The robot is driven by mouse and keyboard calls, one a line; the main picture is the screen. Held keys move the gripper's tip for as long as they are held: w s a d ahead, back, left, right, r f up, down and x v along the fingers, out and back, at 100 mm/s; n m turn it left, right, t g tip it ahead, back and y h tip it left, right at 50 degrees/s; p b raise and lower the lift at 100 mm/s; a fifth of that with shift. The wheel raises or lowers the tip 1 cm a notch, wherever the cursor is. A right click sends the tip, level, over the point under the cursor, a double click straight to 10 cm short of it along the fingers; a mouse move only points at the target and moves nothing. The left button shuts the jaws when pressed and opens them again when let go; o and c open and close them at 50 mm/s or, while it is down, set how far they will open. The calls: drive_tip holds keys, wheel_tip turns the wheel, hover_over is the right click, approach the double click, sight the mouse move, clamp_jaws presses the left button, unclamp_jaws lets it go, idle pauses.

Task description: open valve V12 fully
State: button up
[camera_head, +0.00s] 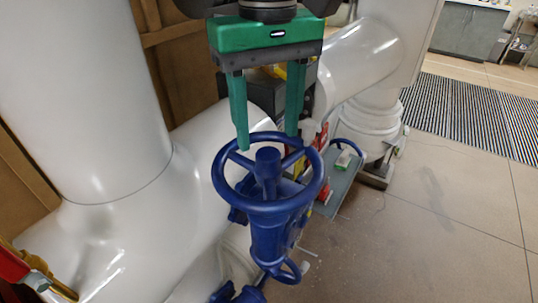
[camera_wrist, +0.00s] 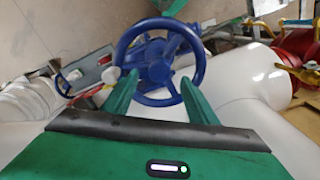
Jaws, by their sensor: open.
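A blue valve with a round spoked handwheel (camera_head: 267,208) stands in front of the white pipes. Its blue body (camera_head: 268,243) is below the wheel, and no V12 label is readable. My gripper (camera_head: 267,141) is green, open and empty, pointing down at the wheel's far rim. Its two fingers are spread apart, with the tips overlapping the far rim in the head view. In the wrist view the handwheel (camera_wrist: 125,48) lies just beyond the open fingertips (camera_wrist: 158,82). I cannot tell whether the fingers touch the rim.
Large white pipes (camera_head: 85,90) fill the left and back. A grey plate (camera_head: 340,184) with small items lies right of the valve. A red part with a yellow handle (camera_head: 62,290) is at lower left. The floor (camera_head: 440,210) at right is mostly clear, with a striped mat (camera_head: 470,108) behind.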

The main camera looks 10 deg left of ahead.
sight(267, 153)
idle(0.4)
drive_tip(key=m, duration=1.1)
drive_tip(key=shift+m, duration=0.4)
drive_tip(key=m, duration=0.4)
drive_tip(key=shift+f, duration=3.6)
drive_tip(key=shift+a+r, duration=0.1)
drive_tip(key=shift+r, duration=0.05)
drive_tip(key=c, duration=0.7)
